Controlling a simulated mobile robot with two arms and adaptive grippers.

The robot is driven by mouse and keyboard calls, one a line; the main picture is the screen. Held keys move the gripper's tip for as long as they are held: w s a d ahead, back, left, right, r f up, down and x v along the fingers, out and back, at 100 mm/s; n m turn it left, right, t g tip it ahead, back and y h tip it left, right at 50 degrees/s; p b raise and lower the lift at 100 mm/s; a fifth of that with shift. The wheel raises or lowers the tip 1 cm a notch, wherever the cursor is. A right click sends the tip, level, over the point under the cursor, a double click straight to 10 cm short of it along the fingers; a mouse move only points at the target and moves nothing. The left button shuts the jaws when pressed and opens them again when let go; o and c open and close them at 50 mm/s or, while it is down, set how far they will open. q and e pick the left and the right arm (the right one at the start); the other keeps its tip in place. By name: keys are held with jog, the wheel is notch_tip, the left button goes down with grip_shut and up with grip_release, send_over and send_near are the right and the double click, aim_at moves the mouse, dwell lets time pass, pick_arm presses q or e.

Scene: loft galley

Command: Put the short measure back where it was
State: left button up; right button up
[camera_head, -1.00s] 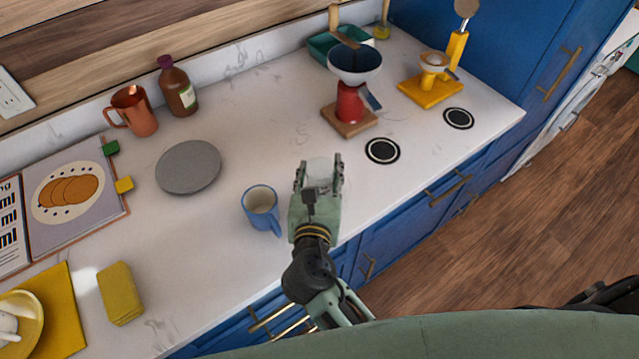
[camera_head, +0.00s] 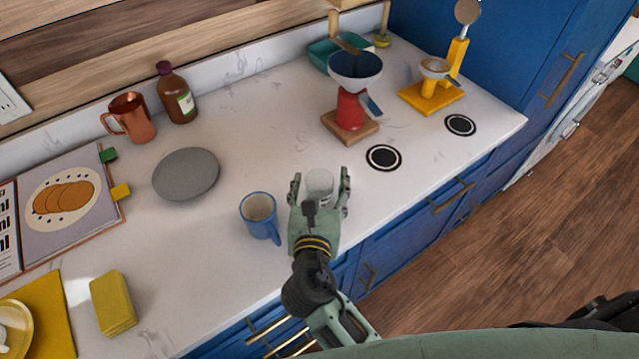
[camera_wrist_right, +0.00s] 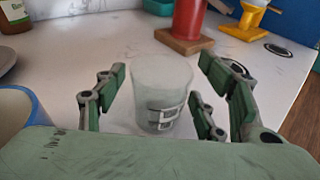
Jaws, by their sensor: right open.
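The short measure looks to be the small clear cup (camera_head: 319,184), which stands upright on the white counter. In the right wrist view this clear cup (camera_wrist_right: 160,92) is frosted, with grey markings low on its side. My right gripper (camera_head: 320,182) is open, with its fingers on either side of the cup; the wrist view shows gaps between the fingers (camera_wrist_right: 160,100) and the cup. Two round black-and-white marks, the nearer one (camera_head: 384,158) and the farther one (camera_head: 460,125), lie bare on the counter to the right. My left gripper is not in view.
A blue mug (camera_head: 259,215) stands close to the left of my right gripper. A red grinder (camera_head: 351,108) on a wooden base and a yellow stand (camera_head: 432,97) are behind. A grey disc (camera_head: 186,174) lies left. The counter's front edge is close.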

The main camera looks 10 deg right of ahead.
jog(key=shift+r, duration=0.1)
jog(key=shift+s, duration=0.1)
jog(key=b+v, duration=0.2)
jog(key=v, duration=0.8)
jog(key=shift+s+a+r, duration=0.1)
jog(key=shift+s, duration=0.25)
jog(key=shift+s+a+r, duration=0.15)
jog(key=shift+s+r, duration=0.05)
jog(key=shift+s, duration=0.3)
